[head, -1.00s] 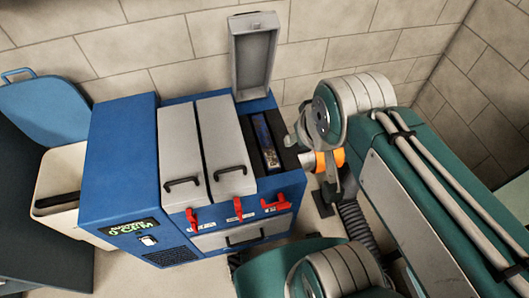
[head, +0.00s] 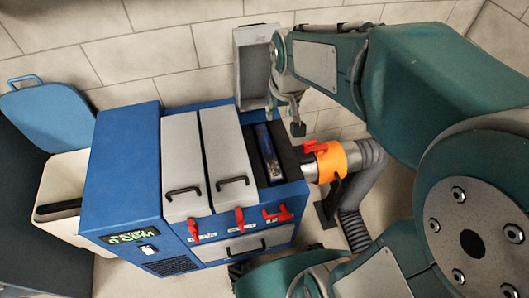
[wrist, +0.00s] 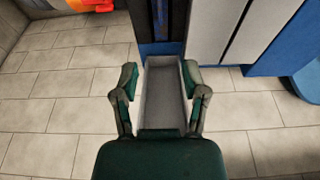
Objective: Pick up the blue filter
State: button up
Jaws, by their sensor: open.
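The blue filter (head: 266,145) is a narrow upright slab in the dark slot (head: 284,155) at the right end of the blue machine. Only its top edge and part of its face show. The slot's grey lid (head: 246,72) stands open against the wall. My gripper (head: 287,117) is open and empty, above and behind the filter, close to the lid. In the wrist view my gripper (wrist: 158,82) has its fingers spread, with the grey lid (wrist: 165,100) seen between them. The slot is at the top of that view; the filter is hard to make out there.
The blue machine (head: 125,165) has two closed grey lids (head: 184,165) with black handles beside the slot and red latches (head: 240,220) on its front. An orange collar (head: 332,161) and grey hose (head: 362,185) adjoin its right side. A bin (head: 62,180) stands left.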

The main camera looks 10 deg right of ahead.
jog(key=w+f+g, duration=0.1)
jog(key=w+f, duration=0.6)
jog(key=f, duration=0.1)
jog(key=g, duration=0.2)
send_near(268, 145)
notch_tip(268, 145, down, 11)
jog(key=shift+r, duration=0.1)
grip_shut()
